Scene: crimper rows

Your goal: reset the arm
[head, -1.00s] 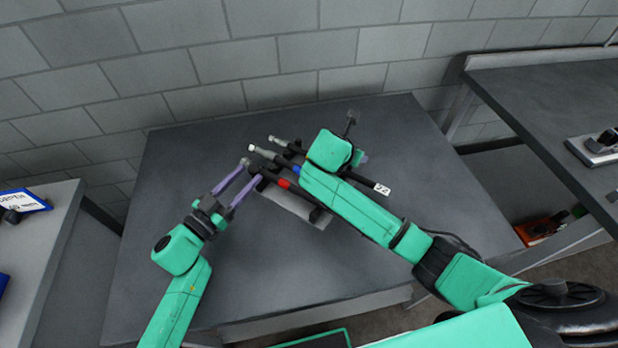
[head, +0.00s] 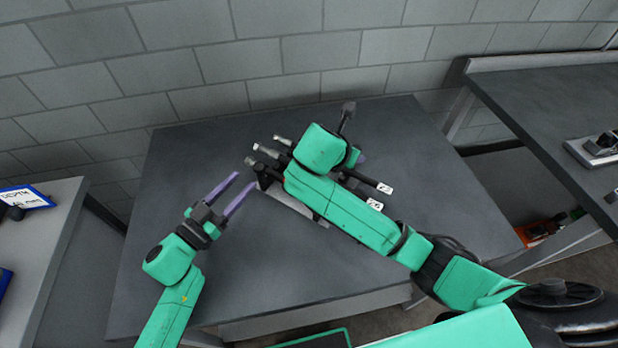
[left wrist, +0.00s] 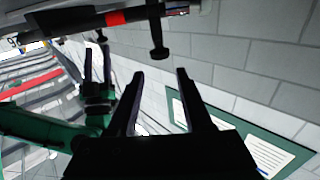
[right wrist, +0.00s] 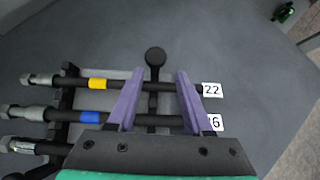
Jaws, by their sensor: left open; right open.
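Several black rods with grey ends (head: 262,149) lie side by side on a rack (head: 297,206) on the grey table (head: 270,270). My right arm covers their middles in the head view. My left gripper (head: 243,182) is open and empty, just left of the rack, apart from the rods. The left wrist view shows a red-banded rod (left wrist: 115,18) beyond its open fingers (left wrist: 160,74). My right gripper (right wrist: 160,75) is open above the rods. The right wrist view shows a yellow-banded rod (right wrist: 98,84) and a blue-banded rod (right wrist: 90,117) passing beneath its fingers.
White number tags (right wrist: 212,90) sit at the rods' right ends. A black round-headed post (right wrist: 155,57) stands at the rack. A side table (head: 40,260) with a blue-edged sign (head: 27,198) is at left; a dark bench (head: 560,110) is at right. The table's front left is clear.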

